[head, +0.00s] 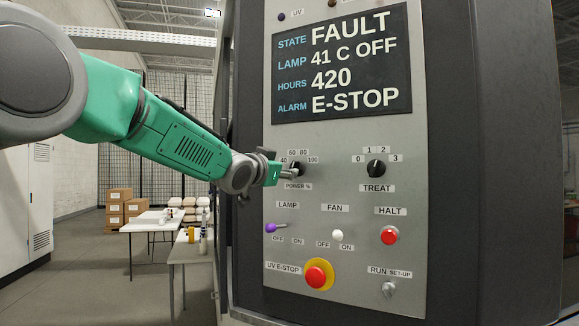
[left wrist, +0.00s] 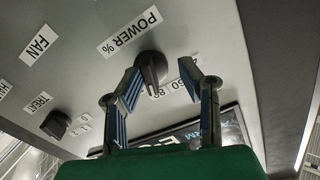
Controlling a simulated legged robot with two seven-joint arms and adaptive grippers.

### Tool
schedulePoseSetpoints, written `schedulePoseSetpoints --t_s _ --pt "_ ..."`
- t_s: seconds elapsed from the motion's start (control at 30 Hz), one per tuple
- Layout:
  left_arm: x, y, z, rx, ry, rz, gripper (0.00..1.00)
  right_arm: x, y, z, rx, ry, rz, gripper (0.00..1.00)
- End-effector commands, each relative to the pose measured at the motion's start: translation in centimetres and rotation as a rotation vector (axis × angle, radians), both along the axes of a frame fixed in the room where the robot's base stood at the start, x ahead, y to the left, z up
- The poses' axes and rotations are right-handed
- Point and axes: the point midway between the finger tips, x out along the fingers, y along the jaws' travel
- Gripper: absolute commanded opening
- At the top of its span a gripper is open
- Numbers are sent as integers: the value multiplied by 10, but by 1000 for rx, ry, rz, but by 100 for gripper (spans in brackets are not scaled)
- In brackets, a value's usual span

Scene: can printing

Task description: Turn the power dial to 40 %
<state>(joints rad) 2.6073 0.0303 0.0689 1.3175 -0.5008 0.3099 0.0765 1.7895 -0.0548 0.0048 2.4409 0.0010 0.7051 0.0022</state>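The power dial (head: 297,168) is a black knob on the grey control panel, above the "POWER %" label. Marks 40, 60, 80 and 100 show around it. My left gripper (head: 283,172) is at the dial and partly hides it in the head view. In the left wrist view the dial (left wrist: 152,68) stands out from the panel between the tips of my left gripper (left wrist: 160,84), closer to the left-hand finger. The fingers are spread apart; I cannot tell whether one touches the dial. The dial's exact setting is hard to read. My right gripper is not in view.
A black treat dial (head: 376,168) is to the right. Below are the purple lamp switch (head: 271,228), white fan switch (head: 337,235), red halt button (head: 389,235) and red E-stop (head: 318,273). The display (head: 342,65) reads FAULT, lamp OFF, E-STOP. Tables and boxes stand far left.

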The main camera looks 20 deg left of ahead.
Motion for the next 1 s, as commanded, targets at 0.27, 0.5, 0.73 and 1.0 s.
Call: schedulePoseSetpoints --t_s 0.27,0.5,0.73,1.0 --pt "11 -16 3 11 -1 1 31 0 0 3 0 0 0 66" --pt "10 -11 2 7 -1 0 3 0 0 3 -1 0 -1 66" --pt "8 -10 -1 7 4 -2 0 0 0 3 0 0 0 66" --pt "9 -10 -3 8 8 2 0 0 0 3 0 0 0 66"
